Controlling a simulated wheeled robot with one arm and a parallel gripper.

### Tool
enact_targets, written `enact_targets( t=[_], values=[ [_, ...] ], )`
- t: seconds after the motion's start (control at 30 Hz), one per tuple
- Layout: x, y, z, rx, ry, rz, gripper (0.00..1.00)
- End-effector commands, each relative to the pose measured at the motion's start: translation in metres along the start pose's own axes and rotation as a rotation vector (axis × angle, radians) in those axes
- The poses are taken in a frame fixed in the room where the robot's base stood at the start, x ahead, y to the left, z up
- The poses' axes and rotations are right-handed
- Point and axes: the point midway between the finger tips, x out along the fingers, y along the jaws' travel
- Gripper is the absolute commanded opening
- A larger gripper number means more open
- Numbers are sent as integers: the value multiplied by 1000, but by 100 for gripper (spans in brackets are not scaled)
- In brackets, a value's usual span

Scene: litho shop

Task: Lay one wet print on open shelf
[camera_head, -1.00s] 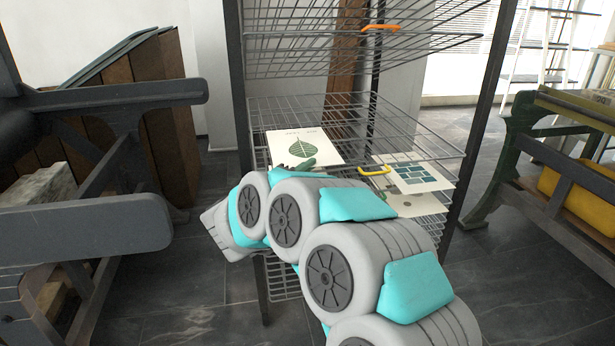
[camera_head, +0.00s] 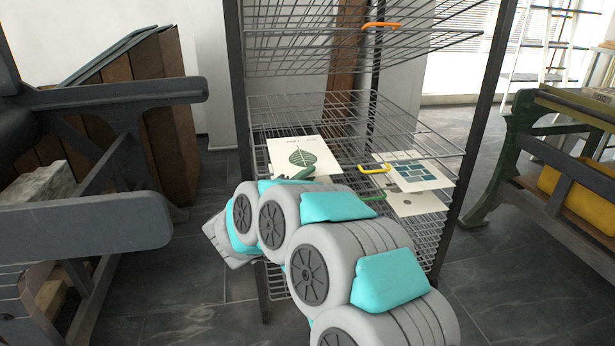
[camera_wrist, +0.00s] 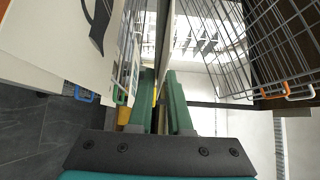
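The leaf print (camera_head: 300,153), a pale sheet with a green leaf, is inside the left part of the rack's middle wire shelf level. My gripper (camera_head: 297,173) is at its near edge, its green fingers partly hidden by my arm. In the wrist view my gripper (camera_wrist: 161,95) has its fingers close together with a thin strip between them, and the sheet appears pinched there. I cannot tell whether the sheet touches the shelf (camera_head: 300,105). A blue-green brick-pattern print (camera_head: 412,172) lies to the right, with another pale print (camera_head: 415,204) below it.
An upper wire shelf (camera_head: 420,42) with an orange handle (camera_head: 380,24) hangs above. A yellow handle (camera_head: 375,168) is on the shelf level near the leaf print. Dark rack posts (camera_head: 241,110) stand at the sides. A grey press frame (camera_head: 100,220) is left; a green stand (camera_head: 515,140) is right.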

Motion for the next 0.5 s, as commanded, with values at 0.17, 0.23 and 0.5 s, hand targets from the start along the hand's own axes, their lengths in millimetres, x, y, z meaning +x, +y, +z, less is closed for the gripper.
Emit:
enact_targets(
  t=[0.17,0.23,0.5],
  values=[
    [0,0,0,0,0,0,31],
    [0,0,0,0,0,0,31],
    [-7,-3,1,0,-2,0,31]
  ],
)
